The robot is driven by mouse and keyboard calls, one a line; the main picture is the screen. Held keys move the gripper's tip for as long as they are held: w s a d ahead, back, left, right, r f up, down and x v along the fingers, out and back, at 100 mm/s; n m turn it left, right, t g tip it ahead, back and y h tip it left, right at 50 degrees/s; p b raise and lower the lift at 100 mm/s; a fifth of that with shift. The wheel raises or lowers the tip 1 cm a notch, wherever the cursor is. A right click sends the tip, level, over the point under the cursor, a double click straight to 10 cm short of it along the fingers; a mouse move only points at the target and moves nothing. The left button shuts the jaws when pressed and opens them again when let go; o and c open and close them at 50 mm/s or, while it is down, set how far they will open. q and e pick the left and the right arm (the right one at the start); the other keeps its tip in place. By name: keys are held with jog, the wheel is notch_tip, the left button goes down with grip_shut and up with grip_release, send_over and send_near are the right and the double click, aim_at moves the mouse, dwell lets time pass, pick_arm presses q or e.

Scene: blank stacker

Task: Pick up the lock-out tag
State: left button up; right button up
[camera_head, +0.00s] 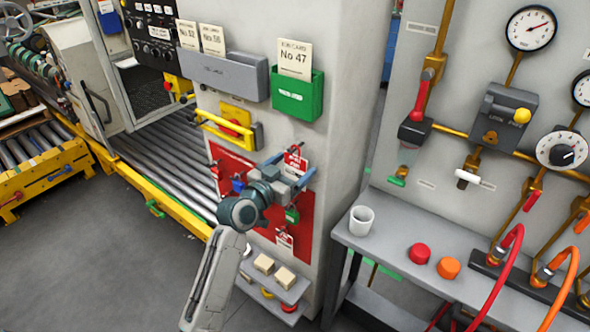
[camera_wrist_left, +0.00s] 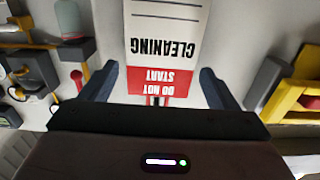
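A red-and-white tag (camera_head: 295,160) hangs at the top of the red lock-out board (camera_head: 233,165) on the grey machine cabinet. In the left wrist view a tag (camera_wrist_left: 166,45) shows upside down, reading "DO NOT START" and "CLEANING". My left gripper (camera_head: 303,177) is in front of the board, just below the upper tag. In the left wrist view its fingers (camera_wrist_left: 157,88) are apart, one on each side of the tag. I cannot tell whether they touch it. Another tag (camera_head: 284,239) hangs lower on the board. My right gripper is not in view.
A green card holder (camera_head: 297,103) and a grey holder (camera_head: 228,76) are above the board. A yellow handle (camera_head: 228,124) sticks out at its upper left. A small shelf with blocks (camera_head: 264,263) is below. A bench with a white cup (camera_head: 361,220) stands right.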

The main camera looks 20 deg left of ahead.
pick_arm(q)
jog(key=c, duration=0.8)
jog(key=shift+r, duration=0.6)
jog(key=b+v, duration=0.3)
jog(key=v, duration=1.5)
jog(key=shift+r, duration=0.2)
